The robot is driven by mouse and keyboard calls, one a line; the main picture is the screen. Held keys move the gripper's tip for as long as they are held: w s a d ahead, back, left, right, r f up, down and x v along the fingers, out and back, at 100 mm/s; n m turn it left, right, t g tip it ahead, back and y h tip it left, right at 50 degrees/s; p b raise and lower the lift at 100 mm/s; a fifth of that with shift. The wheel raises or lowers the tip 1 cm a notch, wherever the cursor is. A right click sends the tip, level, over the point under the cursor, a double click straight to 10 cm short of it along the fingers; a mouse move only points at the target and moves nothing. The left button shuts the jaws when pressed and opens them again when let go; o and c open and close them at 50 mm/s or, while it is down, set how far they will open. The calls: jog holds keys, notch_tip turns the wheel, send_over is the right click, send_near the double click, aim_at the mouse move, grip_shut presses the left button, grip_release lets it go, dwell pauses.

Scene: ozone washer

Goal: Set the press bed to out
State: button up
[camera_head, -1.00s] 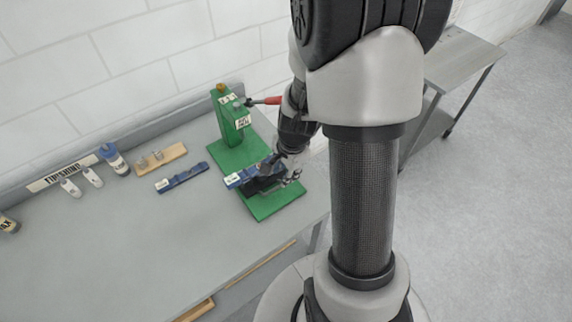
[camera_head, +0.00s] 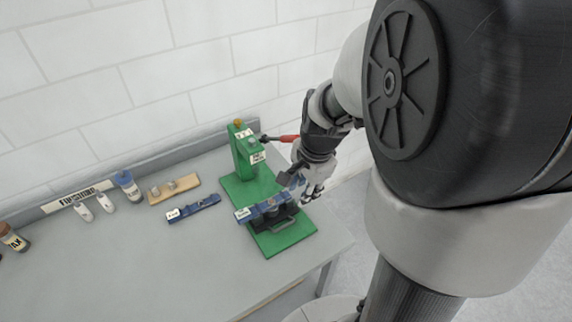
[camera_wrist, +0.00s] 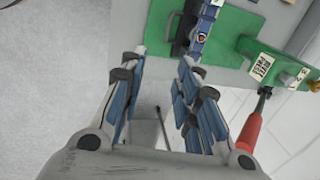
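The green press (camera_head: 247,158) stands on the bench with a red-handled lever (camera_head: 290,138). Its black press bed (camera_head: 284,224), with a loop handle, lies over the front part of the green base plate (camera_head: 285,238). A blue bar fixture (camera_head: 262,208) with a white label lies across the bed. In the wrist view the black bed (camera_wrist: 181,38) and blue fixture (camera_wrist: 202,28) are beyond the fingertips. My gripper (camera_wrist: 163,62) is open and empty, fingers apart, pointing toward the base plate's edge. In the head view my gripper (camera_head: 312,190) is right of the bed, apparently clear of it.
A second blue fixture (camera_head: 193,208) and a wooden block with metal parts (camera_head: 173,188) lie left of the press. Several small bottles and a white sign (camera_head: 77,198) are along the wall. The bench (camera_head: 190,265) is bare in front.

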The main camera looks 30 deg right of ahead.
jog(key=shift+f, duration=0.1)
jog(key=b, duration=0.8)
send_near(287, 225)
jog(key=f+b, duration=0.1)
jog(key=f, duration=0.1)
jog(key=w+f+b, duration=0.1)
jog(key=f+b, duration=0.1)
jog(key=f, duration=0.1)
jog(key=f+b, duration=0.1)
jog(key=f, duration=0.1)
jog(key=shift+w+f+b, duration=0.25)
jog(key=shift+w+b, duration=0.1)
jog(key=shift+b, duration=0.05)
jog(key=shift+c, duration=0.5)
grip_shut()
jog(key=shift+s, duration=0.1)
